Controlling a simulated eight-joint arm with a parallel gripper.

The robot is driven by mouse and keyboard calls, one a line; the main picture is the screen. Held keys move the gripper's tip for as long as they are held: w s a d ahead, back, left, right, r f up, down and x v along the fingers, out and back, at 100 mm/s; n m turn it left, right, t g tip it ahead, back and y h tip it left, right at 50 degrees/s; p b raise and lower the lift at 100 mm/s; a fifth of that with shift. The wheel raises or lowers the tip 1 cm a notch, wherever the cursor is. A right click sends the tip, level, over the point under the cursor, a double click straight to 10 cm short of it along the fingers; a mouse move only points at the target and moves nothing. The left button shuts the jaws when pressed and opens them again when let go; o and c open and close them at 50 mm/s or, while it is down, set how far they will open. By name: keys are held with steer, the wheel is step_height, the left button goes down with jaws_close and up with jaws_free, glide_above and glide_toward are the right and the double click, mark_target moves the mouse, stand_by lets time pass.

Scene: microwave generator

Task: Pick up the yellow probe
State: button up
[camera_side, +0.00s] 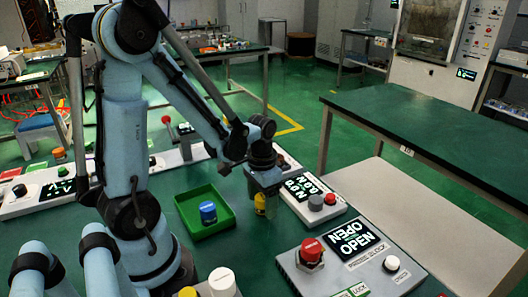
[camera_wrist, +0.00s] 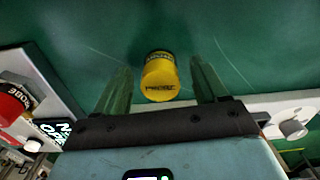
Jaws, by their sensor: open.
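The yellow probe (camera_side: 260,203) is a small yellow cylinder with a dark band, standing on the green table just right of the green tray. In the wrist view the probe (camera_wrist: 159,77) lies between the two fingers, with gaps on both sides. My gripper (camera_side: 265,198) points down at the probe from above, and the fingers reach down around it. In the wrist view my gripper (camera_wrist: 158,85) is open, its fingers spread left and right of the probe. I see no contact with the probe.
A green tray (camera_side: 186,217) with a blue cylinder (camera_side: 208,212) stands left of the probe. A control panel (camera_side: 318,208) with grey and red knobs is close on the right. A larger panel (camera_side: 352,282) with a red button and OPEN display is in front.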

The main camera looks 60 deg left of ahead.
mark_target(263, 199)
steer(key=shift+f, duration=0.4)
steer(key=shift+c, duration=0.2)
jaws_close()
steer(key=shift+r, duration=0.15)
steer(key=shift+r, duration=0.45)
steer(key=r, duration=0.3)
steer(key=shift+s+d+r, duration=0.1)
steer(key=shift+d+r, duration=0.05)
steer(key=shift+d, duration=0.2)
steer(key=s+d+r, duration=0.2)
steer(key=d+r, duration=0.4)
steer(key=d, duration=0.4)
steer(key=shift+s+d+r, duration=0.25)
steer(key=shift+s+d, duration=0.1)
